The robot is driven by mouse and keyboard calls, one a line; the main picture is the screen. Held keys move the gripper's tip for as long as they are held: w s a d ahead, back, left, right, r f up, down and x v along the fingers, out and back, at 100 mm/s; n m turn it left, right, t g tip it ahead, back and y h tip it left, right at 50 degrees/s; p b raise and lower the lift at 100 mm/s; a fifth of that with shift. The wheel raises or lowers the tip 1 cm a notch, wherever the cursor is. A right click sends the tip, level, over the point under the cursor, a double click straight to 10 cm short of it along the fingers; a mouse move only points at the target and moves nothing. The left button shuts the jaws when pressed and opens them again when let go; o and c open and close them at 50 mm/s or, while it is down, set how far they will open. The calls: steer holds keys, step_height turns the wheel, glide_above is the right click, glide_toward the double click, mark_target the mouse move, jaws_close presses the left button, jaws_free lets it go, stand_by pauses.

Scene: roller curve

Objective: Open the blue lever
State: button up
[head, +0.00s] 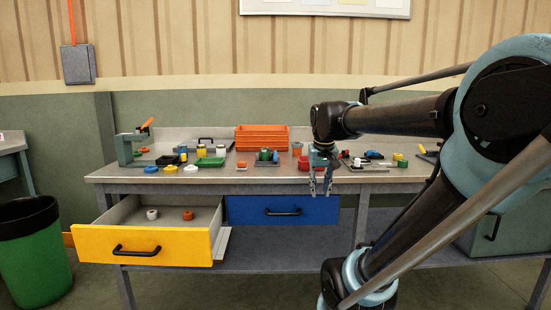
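I cannot make out a clear blue lever in the head view. A blue drawer front (245,208) with a black bar handle (283,212) sits under the workbench and looks shut. A small lever with an orange handle (147,124) stands on a grey-green fixture (127,150) at the bench's left end. My gripper (320,190) points down at the bench's front edge, above and right of the blue drawer's handle. Its two fingers are apart with nothing between them. It covers part of the bench edge and the drawer's right end.
The workbench (225,178) carries an orange crate (262,137), red and green trays and small parts. A green bin (35,262) stands far left.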

steer(key=w+a+r, duration=0.6)
steer(key=w+r, duration=0.5)
steer(key=w, duration=0.3)
steer(key=t, duration=0.1)
glide_toward(275, 156)
steer(key=x, duration=0.9)
steer(key=shift+s, duration=0.15)
steer(key=shift+c, duration=0.2)
jaws_close()
